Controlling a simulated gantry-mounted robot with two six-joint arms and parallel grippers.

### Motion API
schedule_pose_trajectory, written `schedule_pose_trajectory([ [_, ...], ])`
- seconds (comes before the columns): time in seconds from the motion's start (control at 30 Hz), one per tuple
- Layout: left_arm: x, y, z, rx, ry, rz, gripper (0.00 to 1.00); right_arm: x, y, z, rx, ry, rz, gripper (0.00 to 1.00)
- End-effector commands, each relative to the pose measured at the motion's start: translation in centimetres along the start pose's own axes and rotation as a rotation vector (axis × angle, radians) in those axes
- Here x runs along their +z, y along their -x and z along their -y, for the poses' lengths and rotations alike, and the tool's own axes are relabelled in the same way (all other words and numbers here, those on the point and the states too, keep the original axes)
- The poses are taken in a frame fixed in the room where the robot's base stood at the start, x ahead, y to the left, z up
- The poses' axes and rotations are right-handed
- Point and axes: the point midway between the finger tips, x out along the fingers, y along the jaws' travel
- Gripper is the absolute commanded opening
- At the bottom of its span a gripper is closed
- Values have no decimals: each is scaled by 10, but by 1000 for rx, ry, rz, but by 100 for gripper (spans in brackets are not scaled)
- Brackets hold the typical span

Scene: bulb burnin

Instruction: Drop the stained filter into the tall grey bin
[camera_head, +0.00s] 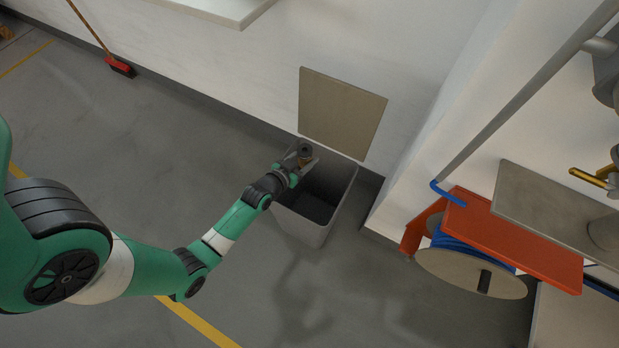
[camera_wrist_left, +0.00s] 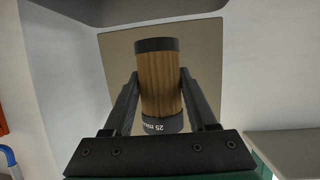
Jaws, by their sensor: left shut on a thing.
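My left gripper (camera_head: 305,163) reaches over the open top of the tall grey bin (camera_head: 310,230). It is shut on the stained filter, a brown pleated cylinder with dark end caps; the filter (camera_wrist_left: 160,85) fills the middle of the left wrist view between the two fingers of the left gripper (camera_wrist_left: 158,98). The lower cap carries the marking "25" and more letters. In the head view the filter (camera_head: 304,150) is small and partly hidden by the gripper, at the bin's back rim. The bin's inside looks dark and empty where it shows. My right gripper is not in view.
A square tan panel (camera_head: 340,113) is on the wall behind the bin. To the right are an orange-red shelf (camera_head: 520,245), a cable reel (camera_head: 470,272) and a grey plate (camera_head: 550,205). A red broom (camera_head: 120,67) leans at the back left. The floor left of the bin is clear.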

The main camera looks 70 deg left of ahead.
Motion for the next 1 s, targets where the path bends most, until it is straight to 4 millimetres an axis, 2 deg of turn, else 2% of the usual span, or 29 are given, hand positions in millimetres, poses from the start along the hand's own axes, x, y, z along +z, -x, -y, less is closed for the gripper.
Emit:
schedule_pose_trajectory([
  [0.17,7,-3,0,1,-1,-1,1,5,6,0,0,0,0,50],
  [0.5,48,-20,-1,1,-1,-1,1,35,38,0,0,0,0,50],
  [0.6,55,-23,-1,1,-1,-1,1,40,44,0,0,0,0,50],
  [0.9,55,-23,-1,1,-1,-1,1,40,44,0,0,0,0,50],
  [0.93,55,-23,-1,1,-1,-1,61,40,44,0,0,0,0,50],
  [1.0,55,-23,-1,1,-1,-1,74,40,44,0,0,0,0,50],
])
